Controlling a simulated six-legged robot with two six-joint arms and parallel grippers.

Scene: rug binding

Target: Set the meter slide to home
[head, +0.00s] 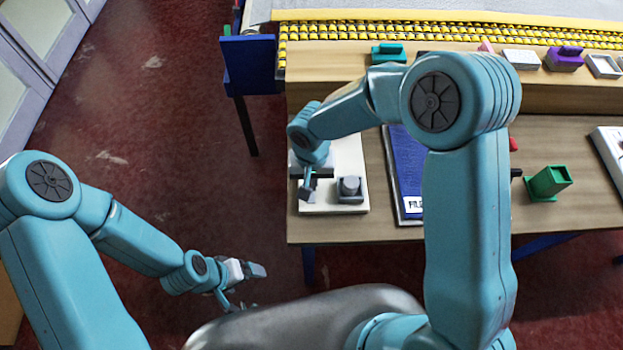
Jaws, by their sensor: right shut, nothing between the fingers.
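A white base plate (334,210) lies at the left end of the wooden table and looks like the meter. A grey block (349,188) with a rounded top sits on its right part. A dark grey piece shows behind, partly hidden by my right gripper. I cannot tell which part is the slide or where home is marked. My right gripper (306,192) is shut and empty, pointing down over the plate's left part, left of the grey block. I cannot tell whether it touches anything. My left gripper (250,287) is open and empty, low over the floor in front of the table.
A blue board (407,185) lies right of the plate, partly behind my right arm. A green holder (549,182) stands farther right. A raised shelf (340,88) at the back bears small coloured items and a yellow roller strip (380,32). The red floor at left is clear.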

